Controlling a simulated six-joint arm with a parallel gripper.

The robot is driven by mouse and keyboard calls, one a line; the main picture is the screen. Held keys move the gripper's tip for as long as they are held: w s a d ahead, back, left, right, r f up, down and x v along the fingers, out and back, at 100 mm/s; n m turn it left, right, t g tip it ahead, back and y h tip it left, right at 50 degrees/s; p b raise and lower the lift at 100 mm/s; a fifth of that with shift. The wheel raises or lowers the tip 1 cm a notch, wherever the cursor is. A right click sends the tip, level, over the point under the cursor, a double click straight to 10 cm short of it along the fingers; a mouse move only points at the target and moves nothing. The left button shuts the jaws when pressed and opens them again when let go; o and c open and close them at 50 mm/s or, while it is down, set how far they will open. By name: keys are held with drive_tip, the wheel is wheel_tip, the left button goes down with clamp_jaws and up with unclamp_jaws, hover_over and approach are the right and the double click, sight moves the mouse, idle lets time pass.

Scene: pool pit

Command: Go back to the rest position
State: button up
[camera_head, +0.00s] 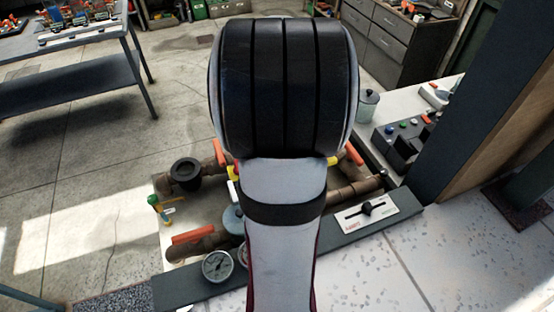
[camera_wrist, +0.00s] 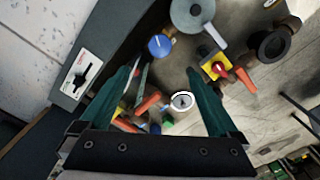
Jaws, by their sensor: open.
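My gripper (camera_wrist: 166,72) shows in the wrist view, with two teal fingers spread apart. Nothing is between the fingertips. The gripper is over the pipe pit, and a blue knob (camera_wrist: 159,45) shows near the left fingertip. A red and yellow valve handle (camera_wrist: 216,68) shows just right of the right fingertip. A white round gauge (camera_wrist: 182,101) shows between the fingers, further below. In the head view my own arm fills the middle and hides much of the pit; the gripper cannot be seen there.
A button box (camera_head: 405,142) stands at right, beside a dark post (camera_head: 480,110). Open floor lies left.

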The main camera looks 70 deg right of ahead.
drive_tip(key=shift+r, duration=0.35)
drive_tip(key=w+a+r+n+y, duration=0.1)
drive_tip(key=w+a+r+n, duration=0.2)
drive_tip(key=a, duration=0.8)
drive_tip(key=w+a+r+n, duration=0.1)
drive_tip(key=w+a+n, duration=0.3)
drive_tip(key=a, duration=0.7)
drive_tip(key=s+a+n, duration=0.6)
drive_tip(key=s+a, duration=0.2)
drive_tip(key=a, duration=0.3)
drive_tip(key=shift+a+f+n+y, duration=0.3)
drive_tip(key=shift+f+n+y, duration=0.1)
drive_tip(key=shift+f, duration=0.05)
drive_tip(key=shift+o, duration=0.2)
